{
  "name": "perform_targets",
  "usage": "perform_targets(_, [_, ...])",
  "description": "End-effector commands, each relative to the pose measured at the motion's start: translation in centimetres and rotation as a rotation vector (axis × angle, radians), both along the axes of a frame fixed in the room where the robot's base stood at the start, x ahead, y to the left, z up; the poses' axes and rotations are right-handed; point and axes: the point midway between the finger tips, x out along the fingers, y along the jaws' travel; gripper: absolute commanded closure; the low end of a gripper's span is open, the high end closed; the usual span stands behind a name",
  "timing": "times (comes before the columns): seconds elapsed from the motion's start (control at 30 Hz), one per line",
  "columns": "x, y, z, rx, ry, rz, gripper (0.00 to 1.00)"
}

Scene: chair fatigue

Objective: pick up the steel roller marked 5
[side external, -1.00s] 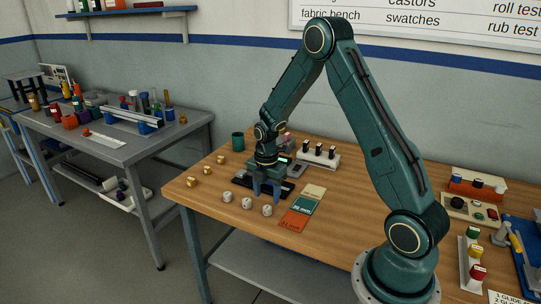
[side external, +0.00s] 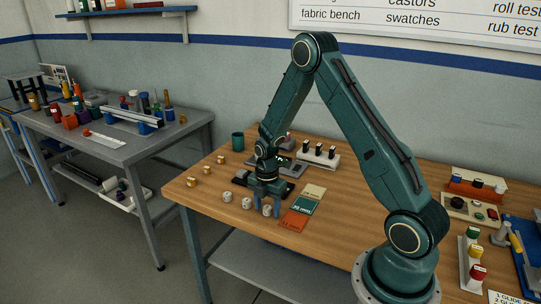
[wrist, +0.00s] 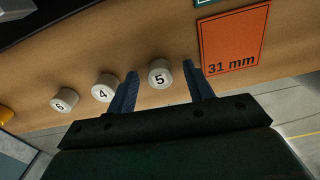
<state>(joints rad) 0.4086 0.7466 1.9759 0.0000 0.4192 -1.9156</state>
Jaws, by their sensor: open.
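The steel roller marked 5 (wrist: 160,74) stands upright on the wooden bench, its number facing up in the wrist view. It also shows in the side view (side external: 267,210), partly covered by a finger. My gripper (wrist: 164,80) is open, with one blue finger on each side of roller 5 and a visible gap to each. In the side view my gripper (side external: 263,206) is low over the front rollers. Rollers marked 4 (wrist: 105,88) and 6 (wrist: 64,100) stand to the left of roller 5. Whether the fingertips reach down beside the roller is hard to tell.
An orange card marked 31 mm (wrist: 233,40) lies just right of the fingers. Several brass pieces (side external: 206,170) stand to the left. The bench's front edge is close to the rollers.

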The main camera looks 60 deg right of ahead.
Motion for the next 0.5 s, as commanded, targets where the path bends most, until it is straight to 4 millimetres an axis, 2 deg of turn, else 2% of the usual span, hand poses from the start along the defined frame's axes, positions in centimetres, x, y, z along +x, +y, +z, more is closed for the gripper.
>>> perform_targets(0.07, [0.01, 0.0, 0.02, 0.0, 0.0, 0.0, 0.48])
perform_targets(0.33, [0.01, 0.0, 0.02, 0.0, 0.0, 0.0, 0.99])
perform_targets(0.5, [0.02, -0.01, 0.04, 0.0, -0.001, 0.0, 1.0])
